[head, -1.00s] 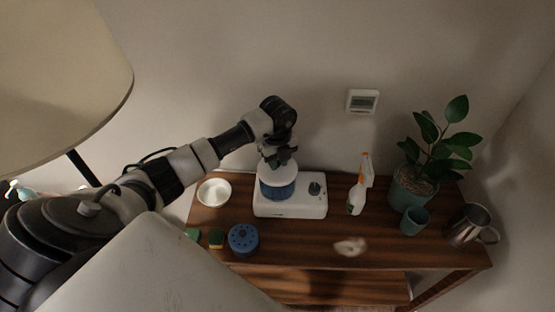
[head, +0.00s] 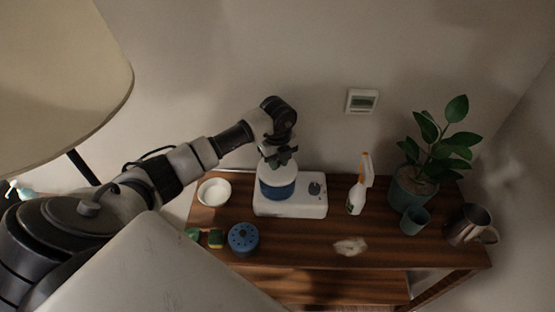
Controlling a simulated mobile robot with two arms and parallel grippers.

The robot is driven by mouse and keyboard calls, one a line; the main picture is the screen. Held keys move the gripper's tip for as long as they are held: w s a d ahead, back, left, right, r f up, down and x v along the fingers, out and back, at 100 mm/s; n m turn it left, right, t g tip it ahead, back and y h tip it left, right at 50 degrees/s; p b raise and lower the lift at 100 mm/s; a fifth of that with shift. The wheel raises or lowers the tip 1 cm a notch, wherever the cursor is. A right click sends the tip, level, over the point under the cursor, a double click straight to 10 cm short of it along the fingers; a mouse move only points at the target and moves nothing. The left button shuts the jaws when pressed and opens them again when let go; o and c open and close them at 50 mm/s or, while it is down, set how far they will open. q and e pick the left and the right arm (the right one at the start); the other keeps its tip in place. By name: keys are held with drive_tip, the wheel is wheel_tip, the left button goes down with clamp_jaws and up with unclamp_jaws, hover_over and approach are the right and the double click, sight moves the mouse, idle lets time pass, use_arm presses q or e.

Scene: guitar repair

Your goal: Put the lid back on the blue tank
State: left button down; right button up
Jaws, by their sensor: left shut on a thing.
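The blue tank (head: 277,192) sits on the left part of a white humidifier-like base (head: 291,209) on the wooden shelf. A white lid (head: 277,174) is at the top of the tank; whether it rests fully on the rim I cannot tell. My left gripper (head: 280,157) is directly above, pointing down and shut on the lid. The fingertips are small and dark, and their contact with the lid is partly hidden. My right gripper is not in view.
On the wooden shelf (head: 310,247) stand a white bowl (head: 214,191), sponges (head: 216,238), a blue round holed object (head: 243,239), a spray bottle (head: 358,190), a teal cup (head: 414,220), a potted plant (head: 413,188) and a metal mug (head: 467,226). A whitish cloth-like patch (head: 349,246) lies in front.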

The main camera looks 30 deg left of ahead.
use_arm(q)
drive_tip(key=shift+f, duration=0.15)
idle(0.7)
drive_tip(key=shift+c, duration=2.2)
unclamp_jaws()
drive_tip(key=shift+r+p, duration=2.65)
drive_tip(key=shift+r, duration=0.9)
drive_tip(key=shift+c, duration=0.2)
clamp_jaws()
